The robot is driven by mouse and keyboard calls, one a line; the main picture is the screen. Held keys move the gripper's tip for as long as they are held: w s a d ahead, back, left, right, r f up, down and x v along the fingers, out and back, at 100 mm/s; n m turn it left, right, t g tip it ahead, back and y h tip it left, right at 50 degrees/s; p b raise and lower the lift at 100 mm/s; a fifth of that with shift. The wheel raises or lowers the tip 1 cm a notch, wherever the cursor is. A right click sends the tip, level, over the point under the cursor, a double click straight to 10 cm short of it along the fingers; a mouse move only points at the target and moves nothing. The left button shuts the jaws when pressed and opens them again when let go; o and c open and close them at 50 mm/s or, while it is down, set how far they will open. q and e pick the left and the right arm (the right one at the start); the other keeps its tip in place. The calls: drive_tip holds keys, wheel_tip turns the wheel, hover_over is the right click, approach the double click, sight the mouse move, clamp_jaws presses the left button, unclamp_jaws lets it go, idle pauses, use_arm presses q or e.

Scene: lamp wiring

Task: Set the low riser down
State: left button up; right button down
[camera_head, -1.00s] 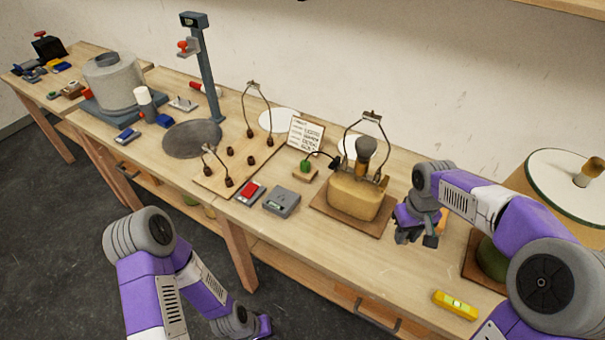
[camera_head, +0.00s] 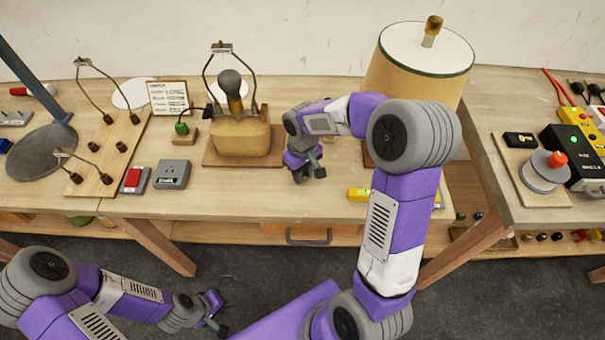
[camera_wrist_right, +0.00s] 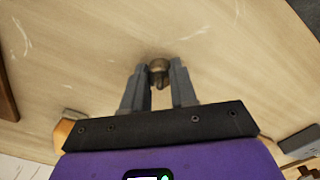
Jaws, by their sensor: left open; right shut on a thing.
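The low riser (camera_wrist_right: 158,72) looks like a small brass-coloured cylinder in the right wrist view. My right gripper (camera_wrist_right: 158,84) is shut on it between its fingertips. Bare wooden tabletop lies behind it; I cannot tell whether the riser touches the wood. In the head view my right gripper (camera_head: 310,174) is low over the workbench (camera_head: 330,200), just right of the lamp block; the riser is too small to make out there. My left gripper (camera_head: 216,312) is open and empty, low in front of the bench.
A lamp (camera_head: 242,138) with a tan block body and wire harp stands left of my right gripper. A large shade (camera_head: 422,65) stands behind my right arm. The bench front near the gripper is clear.

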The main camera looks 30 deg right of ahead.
drive_tip(key=shift+r, duration=0.15)
drive_tip(key=c, duration=1.3)
unclamp_jaws()
drive_tip(key=shift+f, duration=0.25)
drive_tip(key=shift+c, duration=0.2)
drive_tip(key=o, duration=0.5)
drive_tip(key=shift+c, duration=0.2)
drive_tip(key=shift+r, duration=0.1)
wheel_tip(320, 180, up, 12)
drive_tip(key=p, duration=0.4)
drive_tip(key=shift+r, duration=0.15)
